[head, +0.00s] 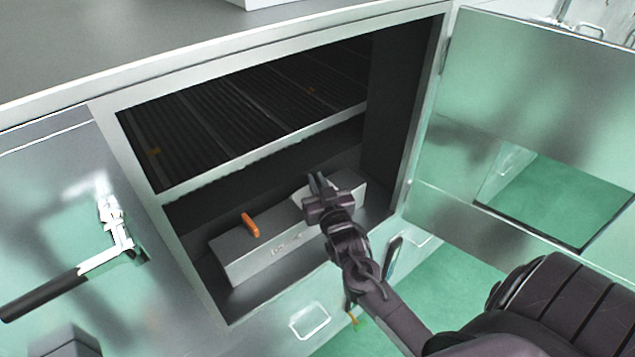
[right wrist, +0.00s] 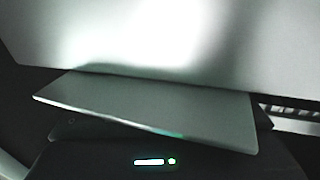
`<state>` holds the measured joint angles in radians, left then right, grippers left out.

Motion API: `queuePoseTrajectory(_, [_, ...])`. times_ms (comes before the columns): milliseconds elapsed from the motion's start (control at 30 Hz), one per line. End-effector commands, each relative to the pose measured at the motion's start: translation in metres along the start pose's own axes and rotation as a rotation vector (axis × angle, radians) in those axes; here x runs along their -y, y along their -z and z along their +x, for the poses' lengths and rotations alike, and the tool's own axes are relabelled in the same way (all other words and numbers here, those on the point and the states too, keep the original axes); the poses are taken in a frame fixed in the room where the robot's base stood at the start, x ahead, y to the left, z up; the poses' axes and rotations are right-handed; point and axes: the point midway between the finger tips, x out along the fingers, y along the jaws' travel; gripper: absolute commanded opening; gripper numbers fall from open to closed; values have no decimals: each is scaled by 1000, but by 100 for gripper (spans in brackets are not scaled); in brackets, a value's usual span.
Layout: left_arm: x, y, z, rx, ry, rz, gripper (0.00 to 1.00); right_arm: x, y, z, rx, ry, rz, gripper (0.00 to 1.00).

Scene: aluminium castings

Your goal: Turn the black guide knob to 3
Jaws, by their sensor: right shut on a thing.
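My right gripper (head: 318,184) reaches into the open cabinet, at the right part of the grey box (head: 235,258) on its floor. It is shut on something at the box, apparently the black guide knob. The knob itself is hidden behind the fingers and wrist, so its pointer and the number 3 cannot be read. An orange lever (head: 250,224) sits on the box to the left of the gripper. The right wrist view shows only a grey plate (right wrist: 150,108) close up and a small lit mark below it. My left gripper is not in view.
The cabinet door (head: 535,90) stands open at the right. A dark slatted rack (head: 240,110) lies above the box. A lever handle with a black grip (head: 45,295) sticks out at the left. The green floor at the lower right is partly covered by my arm.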

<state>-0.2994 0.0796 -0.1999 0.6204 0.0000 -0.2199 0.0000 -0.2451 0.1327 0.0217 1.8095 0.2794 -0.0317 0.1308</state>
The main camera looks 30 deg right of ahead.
Motion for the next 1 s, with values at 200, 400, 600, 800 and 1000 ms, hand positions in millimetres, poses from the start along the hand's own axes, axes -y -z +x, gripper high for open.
queuePoseTrajectory(200, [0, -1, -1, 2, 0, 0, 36, 0, 0, 0, 0, 22, -2, 0])
queuePoseTrajectory(400, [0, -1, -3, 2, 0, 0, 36, 1, 0, 0, 1, 112, -6, 0])
queuePoseTrajectory(600, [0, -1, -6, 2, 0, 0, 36, 4, 1, 0, 0, 262, -8, 0])
queuePoseTrajectory(800, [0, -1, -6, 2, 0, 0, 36, 7, 0, -1, 1, 422, -6, 0])
queuePoseTrajectory(1000, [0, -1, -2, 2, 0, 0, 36, 10, -1, -3, 2, 557, -4, 0])
